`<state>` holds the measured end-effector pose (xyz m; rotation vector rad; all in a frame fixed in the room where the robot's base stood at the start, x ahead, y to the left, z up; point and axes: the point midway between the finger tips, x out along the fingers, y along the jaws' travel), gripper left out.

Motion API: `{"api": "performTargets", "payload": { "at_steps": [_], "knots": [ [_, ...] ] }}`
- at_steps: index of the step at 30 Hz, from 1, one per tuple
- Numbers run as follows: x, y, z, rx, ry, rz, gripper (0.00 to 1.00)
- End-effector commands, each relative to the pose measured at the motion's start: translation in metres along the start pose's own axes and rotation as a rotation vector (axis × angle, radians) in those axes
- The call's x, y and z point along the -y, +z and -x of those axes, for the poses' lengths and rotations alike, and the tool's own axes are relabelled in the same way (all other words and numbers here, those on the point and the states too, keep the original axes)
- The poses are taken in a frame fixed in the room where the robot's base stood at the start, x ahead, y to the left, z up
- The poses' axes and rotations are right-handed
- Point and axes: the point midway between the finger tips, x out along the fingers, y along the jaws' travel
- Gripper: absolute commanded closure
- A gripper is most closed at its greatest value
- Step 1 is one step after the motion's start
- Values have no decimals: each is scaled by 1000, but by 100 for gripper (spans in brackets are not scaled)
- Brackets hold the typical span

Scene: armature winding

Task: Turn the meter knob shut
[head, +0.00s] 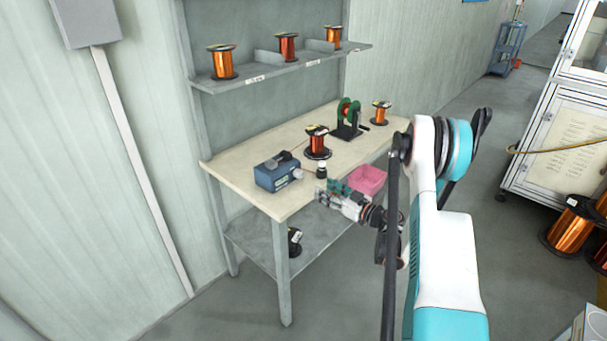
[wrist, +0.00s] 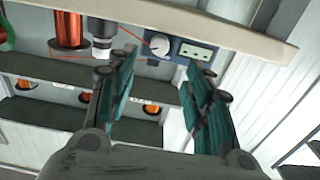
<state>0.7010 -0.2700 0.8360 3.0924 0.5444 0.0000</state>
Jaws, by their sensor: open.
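The meter is a blue box (head: 272,178) at the front left of the bench. In the wrist view its face (wrist: 194,51) shows a round whitish knob (wrist: 160,45) beside a pale panel with sockets. My gripper (head: 326,191) is at the bench's front edge, to the right of the meter and apart from it. In the wrist view my gripper (wrist: 161,61) has its two green-padded fingers spread wide and empty. The knob appears beyond the fingertips, between them. The angle the knob is turned to is too small to read.
A small black-and-white cylinder (wrist: 101,42) and a copper spool (head: 317,143) stand near the meter. A pink basket (head: 368,179) is right of my gripper. A green reel (head: 347,112) stands farther back. A shelf (head: 270,75) with spools hangs above the bench (head: 225,163).

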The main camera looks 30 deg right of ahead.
Motion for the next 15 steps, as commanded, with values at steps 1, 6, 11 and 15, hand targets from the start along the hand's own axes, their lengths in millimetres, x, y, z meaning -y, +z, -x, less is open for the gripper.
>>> {"api": "performTargets", "payload": {
  "at_steps": [1, 6, 11, 15],
  "knots": [
    [1, -5, -6, 0, -2, 0, 53],
    [1, 2, -40, 0, -3, -1, 53],
    [1, 2, -71, 0, -3, -1, 53],
    [1, 2, -94, 0, -2, -1, 53]
  ]
}}
